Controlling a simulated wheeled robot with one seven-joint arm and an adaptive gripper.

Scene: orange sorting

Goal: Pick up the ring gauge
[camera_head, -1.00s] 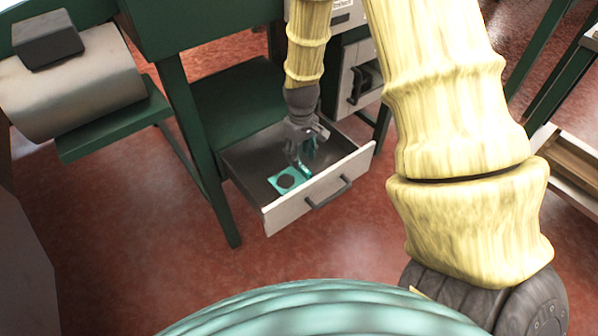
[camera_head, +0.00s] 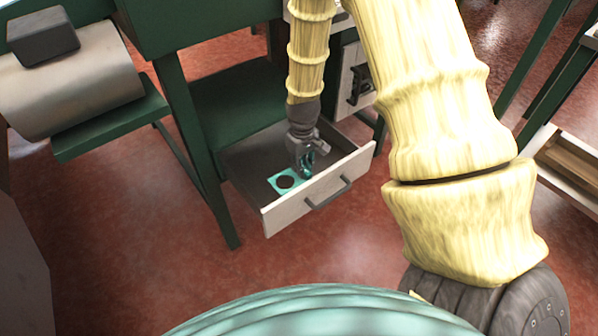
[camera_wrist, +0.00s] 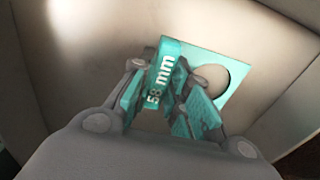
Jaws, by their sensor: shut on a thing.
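The ring gauge (camera_head: 273,183) is a teal square plate with a round hole, inside the open drawer. In the wrist view the ring gauge (camera_wrist: 200,50) has a raised teal bar marked "mm"; its number is hard to read. My gripper (camera_head: 305,170) points down into the drawer at the plate's right side. In the wrist view my gripper (camera_wrist: 165,88) has its teal-padded fingers on either side of the bar, shut on it. The plate and hole extend beyond the right finger, which hides part of them. I cannot tell whether the plate touches the drawer floor.
The open drawer (camera_head: 292,214) has light walls and a dark handle (camera_head: 329,194) on its front. A green bench leg (camera_head: 205,165) stands close at its left. Another drawer cabinet (camera_head: 352,85) is behind it. Open red floor lies in front.

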